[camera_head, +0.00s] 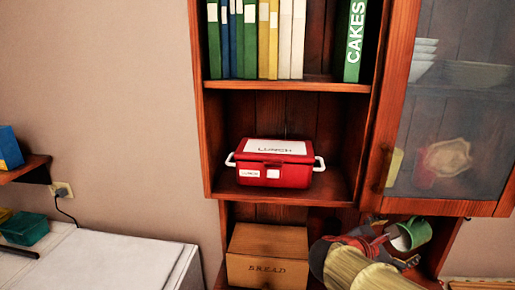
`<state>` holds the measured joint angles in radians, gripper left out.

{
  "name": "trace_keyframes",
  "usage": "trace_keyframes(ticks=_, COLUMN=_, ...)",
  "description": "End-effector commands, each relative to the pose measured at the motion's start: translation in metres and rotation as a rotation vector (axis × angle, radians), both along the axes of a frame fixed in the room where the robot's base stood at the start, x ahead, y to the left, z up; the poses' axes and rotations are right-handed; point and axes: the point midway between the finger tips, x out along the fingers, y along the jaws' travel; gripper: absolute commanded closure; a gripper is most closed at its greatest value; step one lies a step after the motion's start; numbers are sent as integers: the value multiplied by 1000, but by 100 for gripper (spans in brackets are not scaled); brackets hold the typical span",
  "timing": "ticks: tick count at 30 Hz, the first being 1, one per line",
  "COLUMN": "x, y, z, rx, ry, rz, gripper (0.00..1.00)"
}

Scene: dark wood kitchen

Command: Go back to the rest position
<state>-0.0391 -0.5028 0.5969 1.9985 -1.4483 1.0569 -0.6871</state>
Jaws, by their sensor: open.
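My arm reaches in from the lower right of the head view, in front of the lower shelf. My gripper (393,244) is at its end, small and partly hidden by my own arm links. It is open. A green mug (417,231) with a pale inside shows right beside the gripper, tilted. I cannot tell whether the two touch.
A red lunch box (274,172) stands on the middle shelf, below several books (260,40). A wooden bread box (267,257) sits left of my arm. A glass cabinet door (455,110) is above right. A white counter (110,265) is lower left.

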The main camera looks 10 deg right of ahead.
Motion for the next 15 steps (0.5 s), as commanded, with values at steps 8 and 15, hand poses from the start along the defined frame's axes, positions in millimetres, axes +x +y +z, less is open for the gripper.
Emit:
trace_keyframes(ticks=8, x=-50, y=27, z=-74, rx=416, ry=-208, rz=-262, gripper=23)
trace_keyframes(ticks=15, x=-118, y=98, z=-111, rx=919, ry=-472, rz=-651, gripper=23)
